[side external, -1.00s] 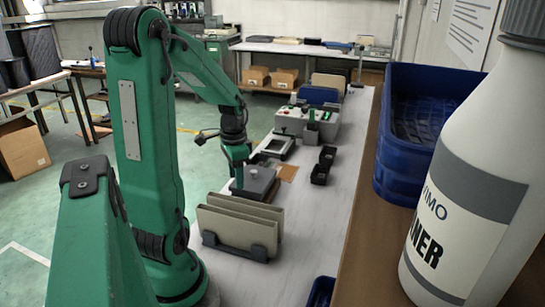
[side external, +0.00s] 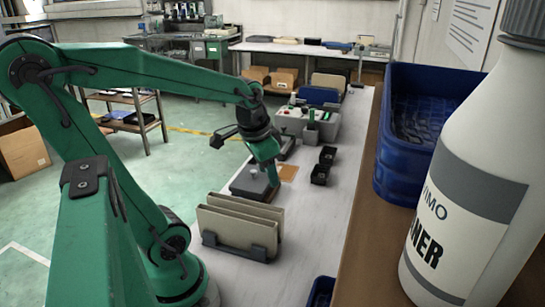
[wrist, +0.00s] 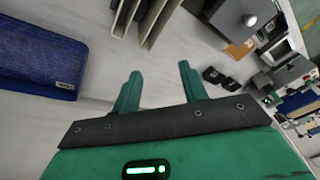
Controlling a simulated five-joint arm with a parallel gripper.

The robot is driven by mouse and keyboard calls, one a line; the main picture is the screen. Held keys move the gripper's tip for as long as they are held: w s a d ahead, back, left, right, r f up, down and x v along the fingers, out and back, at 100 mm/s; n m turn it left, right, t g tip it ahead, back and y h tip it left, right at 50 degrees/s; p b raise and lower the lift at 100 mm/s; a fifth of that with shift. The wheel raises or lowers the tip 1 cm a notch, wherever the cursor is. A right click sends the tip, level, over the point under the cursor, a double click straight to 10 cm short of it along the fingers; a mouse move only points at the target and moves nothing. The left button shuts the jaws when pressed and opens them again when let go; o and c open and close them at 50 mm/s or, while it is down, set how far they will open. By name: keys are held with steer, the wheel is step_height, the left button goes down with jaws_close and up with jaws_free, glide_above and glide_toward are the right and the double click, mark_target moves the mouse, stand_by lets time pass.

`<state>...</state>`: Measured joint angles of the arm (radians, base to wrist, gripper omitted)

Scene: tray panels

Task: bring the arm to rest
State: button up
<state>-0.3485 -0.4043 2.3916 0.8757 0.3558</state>
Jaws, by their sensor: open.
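My gripper (side external: 266,158) hangs from my forearm above the bench, just beyond and to the right of a dark grey block with a pale knob (side external: 252,183). In the wrist view both green fingers of my gripper (wrist: 160,86) stand wide apart with nothing between them. The grey block also shows in the wrist view (wrist: 236,18), apart from the fingers. In the side view the fingertips overlap the background, so their exact height above the bench is unclear.
Beige panels (side external: 238,228) stand upright in a dark rack near my base. Small black bins (side external: 320,174) and a grey control box with green parts (side external: 308,122) lie farther along the bench. A blue crate (side external: 425,85) and a white bottle (side external: 470,170) stand at the right.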

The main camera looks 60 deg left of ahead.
steer(key=s+d+r+t+h, duration=0.1)
steer(key=s+d+r+t, duration=0.1)
steer(key=d, duration=0.7)
steer(key=shift+s+d+r+t, duration=0.25)
steer(key=shift+s+r, duration=0.3)
steer(key=shift+r, duration=0.4)
